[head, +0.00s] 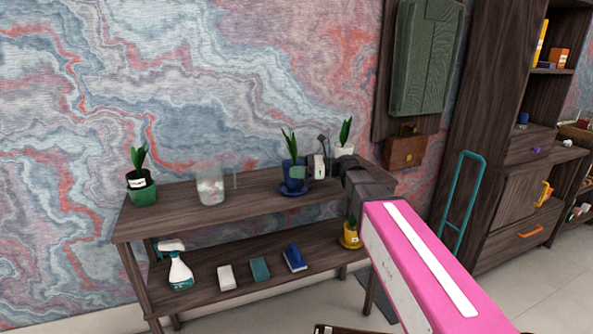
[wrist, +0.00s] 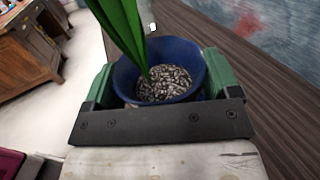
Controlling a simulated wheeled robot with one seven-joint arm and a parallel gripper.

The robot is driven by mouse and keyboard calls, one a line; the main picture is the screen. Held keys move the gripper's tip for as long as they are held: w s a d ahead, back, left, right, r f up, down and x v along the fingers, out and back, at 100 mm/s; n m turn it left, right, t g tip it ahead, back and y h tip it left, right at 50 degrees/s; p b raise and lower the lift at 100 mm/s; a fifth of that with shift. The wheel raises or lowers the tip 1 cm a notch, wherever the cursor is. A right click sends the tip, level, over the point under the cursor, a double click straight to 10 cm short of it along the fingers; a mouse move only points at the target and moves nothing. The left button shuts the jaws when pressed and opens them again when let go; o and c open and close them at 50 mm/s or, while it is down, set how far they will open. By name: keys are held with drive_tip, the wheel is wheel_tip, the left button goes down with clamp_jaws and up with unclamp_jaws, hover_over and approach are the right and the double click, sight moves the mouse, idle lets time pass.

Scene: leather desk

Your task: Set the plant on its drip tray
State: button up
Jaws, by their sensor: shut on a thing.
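A plant with upright green leaves in a blue pot (head: 290,183) is at the right part of the upper shelf. My gripper (head: 298,172) reaches it from the right and is shut on the pot. In the wrist view the blue pot (wrist: 195,52), with dark pebbles and a green leaf, sits between the green fingers of my gripper (wrist: 157,80). A blue drip tray (head: 291,192) lies on the shelf directly below the pot. The pot looks upright. I cannot tell whether its base touches the tray.
A white-potted plant (head: 344,150) stands close behind my gripper. A glass jar (head: 209,187) and a green-potted plant (head: 142,190) stand further left. The lower shelf (head: 205,297) holds a spray bottle (head: 180,272), cleaning pads and a yellow-potted plant (head: 350,238).

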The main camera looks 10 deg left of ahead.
drive_tip(key=shift+f, duration=0.5)
drive_tip(key=o, duration=1.1)
drive_tip(key=shift+f, duration=0.1)
drive_tip(key=d, duration=0.4)
drive_tip(key=w+d, duration=0.1)
drive_tip(key=d, duration=0.3)
drive_tip(key=w+d, duration=0.1)
drive_tip(key=d, duration=0.3)
drive_tip(key=shift+s, duration=0.15)
